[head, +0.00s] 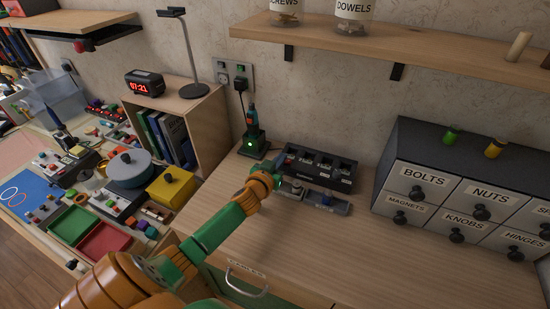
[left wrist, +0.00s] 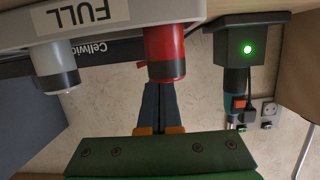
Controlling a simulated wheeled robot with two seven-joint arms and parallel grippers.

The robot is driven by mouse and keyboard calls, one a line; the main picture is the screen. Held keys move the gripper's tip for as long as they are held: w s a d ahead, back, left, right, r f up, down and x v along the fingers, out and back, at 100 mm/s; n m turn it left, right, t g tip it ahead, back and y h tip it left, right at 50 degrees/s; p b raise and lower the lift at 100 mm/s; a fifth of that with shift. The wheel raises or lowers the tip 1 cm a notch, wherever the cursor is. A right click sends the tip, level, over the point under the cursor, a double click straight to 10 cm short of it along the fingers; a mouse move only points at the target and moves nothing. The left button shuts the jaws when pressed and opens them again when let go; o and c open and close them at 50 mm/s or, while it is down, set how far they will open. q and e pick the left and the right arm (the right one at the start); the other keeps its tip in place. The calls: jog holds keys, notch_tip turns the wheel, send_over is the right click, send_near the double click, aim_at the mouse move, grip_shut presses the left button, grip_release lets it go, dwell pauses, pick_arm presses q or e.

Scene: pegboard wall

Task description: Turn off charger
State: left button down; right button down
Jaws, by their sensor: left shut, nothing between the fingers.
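The black charger (head: 253,143) with a lit green light stands on the bench against the wall, with a teal-and-black tool upright in it. It also shows upside down in the left wrist view (left wrist: 247,45), its light green. A cord runs up to a wall outlet plate (head: 232,75), also in the left wrist view (left wrist: 262,110). My left gripper (head: 278,180) is shut and empty, right of the charger and apart from it, by a black slotted rack (head: 320,165). In the left wrist view the closed fingers (left wrist: 154,92) are close to a red cylinder (left wrist: 165,52); contact cannot be told.
A grey strip (head: 330,207) lies in front of the rack; a "FULL" label (left wrist: 82,14) shows in the left wrist view. A labelled drawer cabinet (head: 462,195) stands right, an open shelf box (head: 180,120) left. A wall shelf (head: 390,42) hangs above. The bench front is clear.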

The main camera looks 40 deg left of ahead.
pick_arm(q)
jog(key=s+d+r+p, duration=0.1)
jog(key=s+r+p, duration=0.1)
jog(key=s+r, duration=0.3)
jog(key=v, duration=0.4)
jog(key=shift+s, duration=0.45)
